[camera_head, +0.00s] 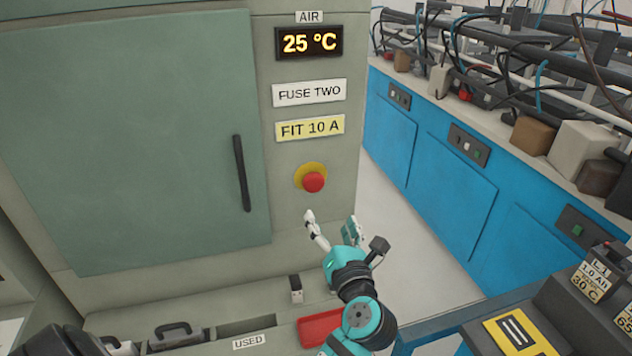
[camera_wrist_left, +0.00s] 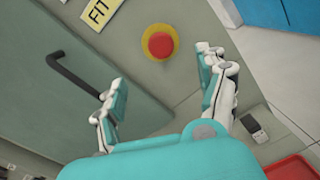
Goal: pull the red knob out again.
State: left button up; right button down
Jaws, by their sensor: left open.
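The red knob (camera_head: 313,182) sits on a yellow round plate (camera_head: 310,171) on the cabinet front, below the FIT 10 A label. In the left wrist view the knob (camera_wrist_left: 160,44) shows ahead of the fingers, with its yellow ring around it. My left gripper (camera_head: 332,222) is open and empty, below the knob and apart from it. In the left wrist view the two fingers (camera_wrist_left: 160,92) stand wide apart with nothing between them. Whether the knob is pressed in cannot be told. My right gripper cannot be made out.
A closed green cabinet door (camera_head: 130,130) with a black handle (camera_head: 241,173) is left of the knob. A ledge below holds a red tray (camera_head: 318,327) and a USED label (camera_head: 249,342). Blue benches with cables stand at right. The floor between is clear.

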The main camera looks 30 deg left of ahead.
aim_at(315, 185)
pick_arm(q)
jog(key=p+x, duration=0.1)
jog(key=x, duration=1.3)
jog(key=shift+w+a+p, duration=0.15)
jog(key=shift+w+p, duration=0.15)
jog(key=shift+p, duration=0.05)
jog(key=shift+w+a+f, duration=0.1)
jog(key=shift+w+a, duration=0.1)
pick_arm(e)
jog(key=shift+s+a+r, duration=0.1)
jog(key=shift+a+r, duration=0.15)
jog(key=shift+r, duration=0.7)
pick_arm(q)
jog(key=shift+c, duration=0.3)
pick_arm(e)
jog(key=shift+d, duration=0.1)
